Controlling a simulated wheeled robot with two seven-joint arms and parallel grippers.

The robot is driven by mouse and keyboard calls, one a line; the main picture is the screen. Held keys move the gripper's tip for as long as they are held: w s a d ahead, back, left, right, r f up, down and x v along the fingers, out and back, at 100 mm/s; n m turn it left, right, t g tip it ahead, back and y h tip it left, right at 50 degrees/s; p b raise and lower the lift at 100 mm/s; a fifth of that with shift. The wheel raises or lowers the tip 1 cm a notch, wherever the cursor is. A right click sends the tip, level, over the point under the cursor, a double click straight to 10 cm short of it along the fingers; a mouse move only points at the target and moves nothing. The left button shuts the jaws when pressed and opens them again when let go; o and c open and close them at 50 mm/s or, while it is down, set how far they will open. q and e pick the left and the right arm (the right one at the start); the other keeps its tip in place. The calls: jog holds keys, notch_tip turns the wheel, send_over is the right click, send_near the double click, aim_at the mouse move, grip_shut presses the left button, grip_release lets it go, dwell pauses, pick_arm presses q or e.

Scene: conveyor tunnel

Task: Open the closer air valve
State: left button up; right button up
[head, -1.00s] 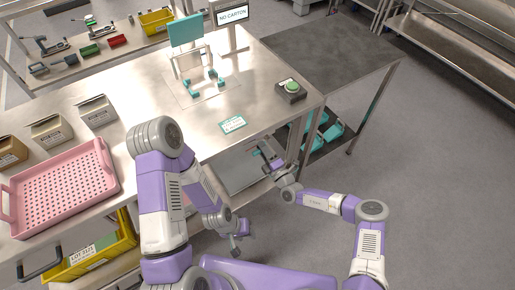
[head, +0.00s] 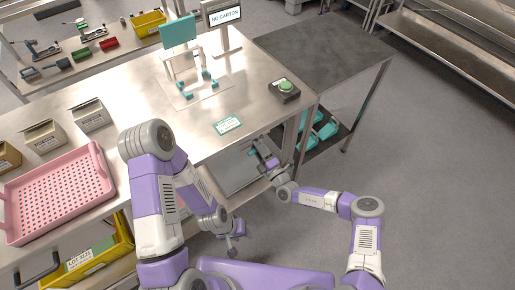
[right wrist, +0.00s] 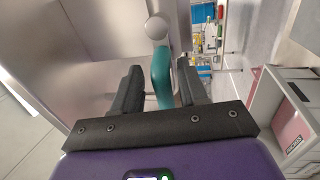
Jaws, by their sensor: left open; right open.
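In the right wrist view a teal lever (right wrist: 161,76), seemingly the valve handle, hangs below a pale round knob (right wrist: 156,27). My right gripper (right wrist: 158,82) is open, with one dark finger on each side of the lever. My left gripper (head: 233,243) is open and empty, low in front of the table.
The steel table (head: 120,88) overhangs the right gripper, and a table leg (head: 290,135) stands just right of it. A pink tray (head: 60,190), cartons and a green button (head: 285,87) are on top. The floor at right is clear.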

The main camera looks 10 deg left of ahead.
jog(key=p+v, duration=0.1)
jog(key=v, duration=0.6)
jog(key=shift+s+p, duration=0.25)
jog(key=shift+p, duration=0.1)
jog(key=shift+d, duration=0.1)
